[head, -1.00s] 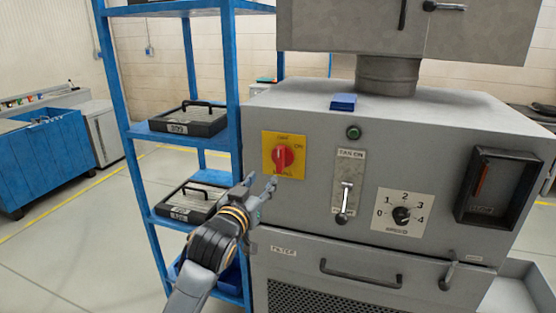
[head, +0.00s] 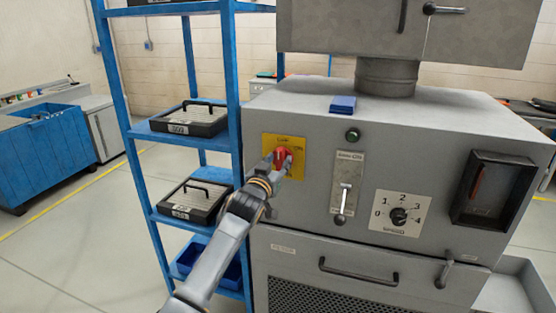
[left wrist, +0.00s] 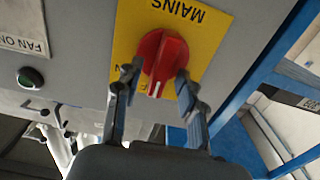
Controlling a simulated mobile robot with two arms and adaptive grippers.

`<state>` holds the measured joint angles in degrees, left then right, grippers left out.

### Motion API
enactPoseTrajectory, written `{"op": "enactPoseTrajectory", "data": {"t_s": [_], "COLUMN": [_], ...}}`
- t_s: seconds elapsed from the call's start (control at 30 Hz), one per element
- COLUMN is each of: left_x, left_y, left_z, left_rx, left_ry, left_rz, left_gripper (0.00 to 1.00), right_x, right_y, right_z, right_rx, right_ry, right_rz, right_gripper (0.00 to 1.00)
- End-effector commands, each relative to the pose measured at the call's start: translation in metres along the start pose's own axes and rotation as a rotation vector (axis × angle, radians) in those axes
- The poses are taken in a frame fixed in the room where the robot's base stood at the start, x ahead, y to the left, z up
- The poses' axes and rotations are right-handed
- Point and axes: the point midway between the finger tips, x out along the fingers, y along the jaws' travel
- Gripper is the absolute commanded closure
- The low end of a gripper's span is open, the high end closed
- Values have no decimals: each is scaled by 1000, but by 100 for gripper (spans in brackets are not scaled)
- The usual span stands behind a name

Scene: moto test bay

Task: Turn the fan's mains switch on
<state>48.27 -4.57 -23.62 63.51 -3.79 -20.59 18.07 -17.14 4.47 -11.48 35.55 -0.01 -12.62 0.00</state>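The mains switch is a red rotary knob (head: 283,158) on a yellow plate (head: 298,172) at the left of the grey cabinet front. In the left wrist view the knob (left wrist: 166,56) is large, the word MAINS is upside down above it, and its white mark points down, away from that word. My left gripper (head: 272,163) is at the knob and partly covers it in the head view. In the left wrist view its fingers (left wrist: 157,88) are apart, one on each side of the knob's lower end. Whether they touch it I cannot tell. My right gripper is not in view.
Right of the switch are a green button (head: 353,135), a lever on a light plate (head: 343,188), a speed dial (head: 399,215) and a dark gauge (head: 493,188). A blue shelf rack (head: 236,100) stands close on the left. A blue block (head: 343,104) lies on the cabinet top.

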Motion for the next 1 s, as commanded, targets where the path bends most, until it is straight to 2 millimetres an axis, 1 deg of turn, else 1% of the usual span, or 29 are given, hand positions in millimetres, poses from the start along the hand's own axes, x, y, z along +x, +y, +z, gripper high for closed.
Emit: {"op": "enactPoseTrajectory", "data": {"t_s": [0.13,0.43,0.47,0.5,0.63,1.0], "left_x": [6,6,6,6,6,6], "left_y": [0,0,0,0,0,0], "left_z": [0,0,0,0,0,1], "left_rx": [0,0,0,0,0,28], "left_ry": [-1,0,0,0,-1,-1], "left_rz": [0,0,0,0,0,0], "left_gripper": [60,60,64,73,99,100], "right_x": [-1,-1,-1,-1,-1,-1], "right_y": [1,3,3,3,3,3], "right_z": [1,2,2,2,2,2], "right_rx": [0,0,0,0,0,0], "right_ry": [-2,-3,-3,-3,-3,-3], "right_rz": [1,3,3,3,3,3], "right_gripper": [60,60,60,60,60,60]}}
